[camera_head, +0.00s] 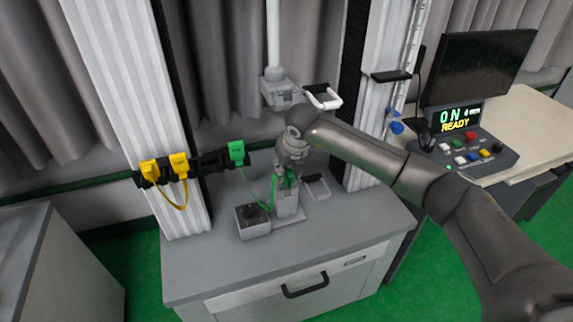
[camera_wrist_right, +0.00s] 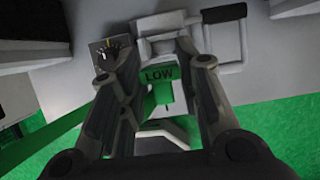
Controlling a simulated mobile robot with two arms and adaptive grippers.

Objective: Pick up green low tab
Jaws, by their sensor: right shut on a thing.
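The green low tab (camera_wrist_right: 160,75) shows in the right wrist view, marked LOW, between the fingers of my right gripper (camera_wrist_right: 170,60). The gripper is shut on it. In the head view my right gripper (camera_head: 289,165) is above the grey cabinet, and the tab is mostly hidden behind it with a bit of green showing. A green strap (camera_head: 257,196) runs from there up to a green tab (camera_head: 237,151) on the black rail. My left gripper is not in view.
Two yellow tabs (camera_head: 179,163) joined by a yellow strap hang on the black rail (camera_head: 210,163) at left. A small dark-topped box (camera_head: 252,220) stands on the cabinet (camera_head: 340,238). A white vertical tube with a grey block (camera_head: 279,88) hangs above. A control box (camera_head: 462,140) reads ON READY at right.

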